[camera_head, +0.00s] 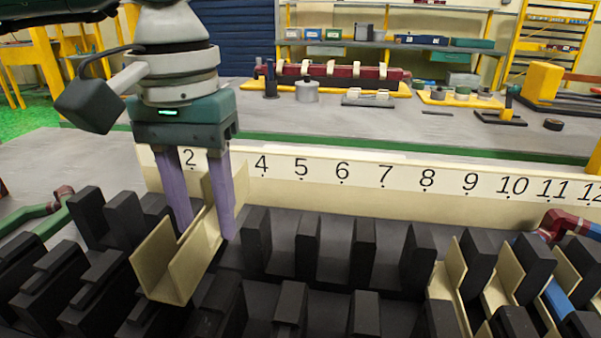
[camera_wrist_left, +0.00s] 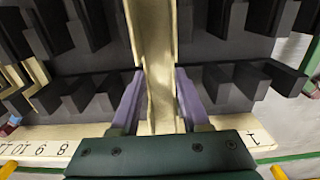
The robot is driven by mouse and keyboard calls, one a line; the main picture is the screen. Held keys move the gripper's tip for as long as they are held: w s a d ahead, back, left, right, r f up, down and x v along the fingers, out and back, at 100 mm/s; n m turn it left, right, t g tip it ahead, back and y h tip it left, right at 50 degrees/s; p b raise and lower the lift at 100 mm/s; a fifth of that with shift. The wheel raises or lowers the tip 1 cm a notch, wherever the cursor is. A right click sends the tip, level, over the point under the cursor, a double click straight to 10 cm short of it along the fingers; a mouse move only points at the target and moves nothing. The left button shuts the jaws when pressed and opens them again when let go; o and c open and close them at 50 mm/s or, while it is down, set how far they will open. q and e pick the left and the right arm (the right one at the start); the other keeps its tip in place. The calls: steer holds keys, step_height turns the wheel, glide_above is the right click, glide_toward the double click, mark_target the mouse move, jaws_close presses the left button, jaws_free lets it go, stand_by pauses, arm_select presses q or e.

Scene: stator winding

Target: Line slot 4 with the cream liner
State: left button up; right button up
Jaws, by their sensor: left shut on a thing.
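The cream liner (camera_head: 160,262) is a U-shaped channel, open at the top, in the left part of the head view. My left gripper (camera_head: 206,222) has purple fingers and is shut on this liner from both sides near its far end. The liner also shows in the left wrist view (camera_wrist_left: 157,75), running lengthwise between the fingers (camera_wrist_left: 158,105). The dark stator teeth (camera_head: 257,240) stand on both sides of it. I cannot tell whether its underside is inside a slot or above the teeth. The numbered strip (camera_head: 342,171) is behind; the 4 is right of the gripper. My right gripper is not in view.
Other cream liners (camera_head: 447,282) sit among the teeth at the right, one with a blue piece (camera_head: 557,302) in it. A red pipe-like part (camera_head: 562,224) is at the right edge. Slots between the middle teeth look empty. A workbench (camera_head: 330,118) with parts stands behind.

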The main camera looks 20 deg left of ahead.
arm_select(q)
steer(key=s+d+r+m+p, duration=0.15)
steer(key=r+p, duration=0.35)
steer(key=r, duration=0.6)
steer(key=w+d+r+m+p, duration=0.1)
steer(key=d+r+p, duration=0.2)
steer(key=r+p, duration=0.55)
steer(key=a+f+b, duration=0.1)
steer(key=f+b, duration=0.2)
steer(key=f, duration=0.3)
steer(key=a+f+n+b, duration=0.1)
steer(key=f+b, duration=0.3)
steer(key=f, duration=0.2)
steer(key=a+f+n+b, duration=0.1)
steer(key=a+f+b, duration=0.1)
steer(key=f+b, duration=0.2)
steer(key=shift+w+f+n, duration=0.15)
steer(key=shift+f, duration=0.55)
steer(key=shift+w+f+n, duration=0.1)
steer(key=shift+f, duration=0.55)
steer(key=shift+a+f+b, duration=0.25)
steer(key=shift+f+b, duration=0.05)
steer(key=shift+f, duration=0.1)
steer(key=shift+f+b, duration=0.45)
steer(key=shift+b, duration=0.2)
steer(key=o, duration=1.1)
steer(key=shift+c, duration=0.2)
